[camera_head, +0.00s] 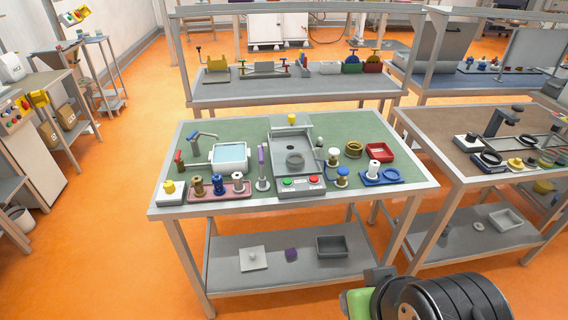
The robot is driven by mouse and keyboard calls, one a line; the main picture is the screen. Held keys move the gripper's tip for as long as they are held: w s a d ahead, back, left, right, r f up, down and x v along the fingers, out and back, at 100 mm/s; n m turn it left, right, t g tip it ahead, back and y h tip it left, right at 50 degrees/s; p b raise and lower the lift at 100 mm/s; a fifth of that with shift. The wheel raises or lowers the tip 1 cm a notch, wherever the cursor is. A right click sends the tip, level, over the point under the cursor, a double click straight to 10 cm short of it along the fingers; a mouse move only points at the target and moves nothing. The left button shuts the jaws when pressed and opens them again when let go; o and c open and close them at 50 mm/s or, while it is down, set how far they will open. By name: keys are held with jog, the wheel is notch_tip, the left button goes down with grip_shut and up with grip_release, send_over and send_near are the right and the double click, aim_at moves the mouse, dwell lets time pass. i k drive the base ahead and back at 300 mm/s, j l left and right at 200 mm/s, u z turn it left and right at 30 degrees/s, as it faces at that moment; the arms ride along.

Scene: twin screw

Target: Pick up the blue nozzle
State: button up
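A small dark blue nozzle-like piece (218,184) stands upright on a pink tray (229,194) near the front left of the green-topped table. A brass-coloured piece (198,187) stands to its left and a pale piece (238,182) to its right. Another small piece with blue on it (342,172) stands right of the middle, so I cannot be sure which is the nozzle meant. A black ribbed part of my arm shows at the bottom right, well in front of the table. My gripper's fingers do not show.
On the green table (350,125) stand a grey machine with a button box (301,187), a water basin (230,157), a red tray (380,152) and a blue tray (383,177). A lower shelf (225,257) holds loose parts. Another workbench (440,127) adjoins at right. Orange floor (120,250) is clear at left.

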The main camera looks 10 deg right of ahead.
aim_at(219, 189)
jog(key=i+j+u, duration=0.75)
jog(key=i+u, duration=0.4)
jog(key=i, duration=0.15)
